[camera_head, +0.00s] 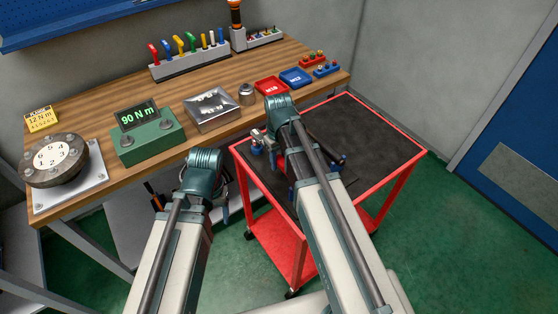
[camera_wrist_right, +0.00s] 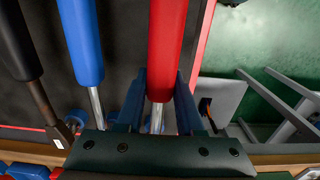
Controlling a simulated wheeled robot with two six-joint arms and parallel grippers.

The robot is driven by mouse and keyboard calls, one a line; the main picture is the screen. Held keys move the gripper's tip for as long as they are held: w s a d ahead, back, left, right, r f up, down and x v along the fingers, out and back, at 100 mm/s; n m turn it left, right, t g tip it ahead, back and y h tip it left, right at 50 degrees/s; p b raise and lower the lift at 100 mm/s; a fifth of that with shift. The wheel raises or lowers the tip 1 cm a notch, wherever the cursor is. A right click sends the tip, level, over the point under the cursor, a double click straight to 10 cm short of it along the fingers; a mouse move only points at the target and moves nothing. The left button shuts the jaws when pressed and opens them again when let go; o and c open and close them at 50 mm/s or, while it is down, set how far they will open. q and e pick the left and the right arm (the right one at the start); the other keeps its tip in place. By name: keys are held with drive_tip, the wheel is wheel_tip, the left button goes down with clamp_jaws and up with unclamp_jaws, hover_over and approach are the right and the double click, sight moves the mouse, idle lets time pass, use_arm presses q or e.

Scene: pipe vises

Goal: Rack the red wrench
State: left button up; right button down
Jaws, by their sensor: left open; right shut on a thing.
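The red wrench (camera_wrist_right: 167,45) shows in the right wrist view as a thick red handle with a metal shaft. My right gripper (camera_wrist_right: 160,108) is shut on it where the handle meets the shaft. I cannot tell whether the wrench touches the cart's dark mat. In the head view my right gripper (camera_head: 259,141) is over the red cart's left end, and my arm hides most of the wrench. My left gripper (camera_head: 224,206) hangs open and empty in front of the bench, left of the cart. A grey rack (camera_head: 190,66) with several coloured handles stands at the bench's back.
A blue-handled tool (camera_wrist_right: 80,40) and a black-handled tool (camera_wrist_right: 18,45) lie left of the wrench on the red cart (camera_head: 378,192). The bench holds a green 90 N m display (camera_head: 146,140), a metal box (camera_head: 212,112), a red tray (camera_head: 270,87) and a blue tray (camera_head: 296,77).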

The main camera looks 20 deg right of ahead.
drive_tip(key=shift+f+b, duration=1.05)
drive_tip(key=shift+f, duration=0.05)
idle(1.1)
drive_tip(key=shift+c, duration=2.3)
unclamp_jaws()
wheel_tip(320, 180, up, 14)
drive_tip(key=p, duration=1.4)
drive_tip(key=shift+a+f, duration=0.1)
drive_tip(key=shift+f, duration=0.05)
drive_tip(key=s+a+h, duration=0.1)
drive_tip(key=s+a, duration=0.9)
drive_tip(key=s, duration=0.4)
drive_tip(key=shift+s+a+f+b, duration=0.15)
drive_tip(key=shift+f+b, duration=0.1)
drive_tip(key=shift+b, duration=0.2)
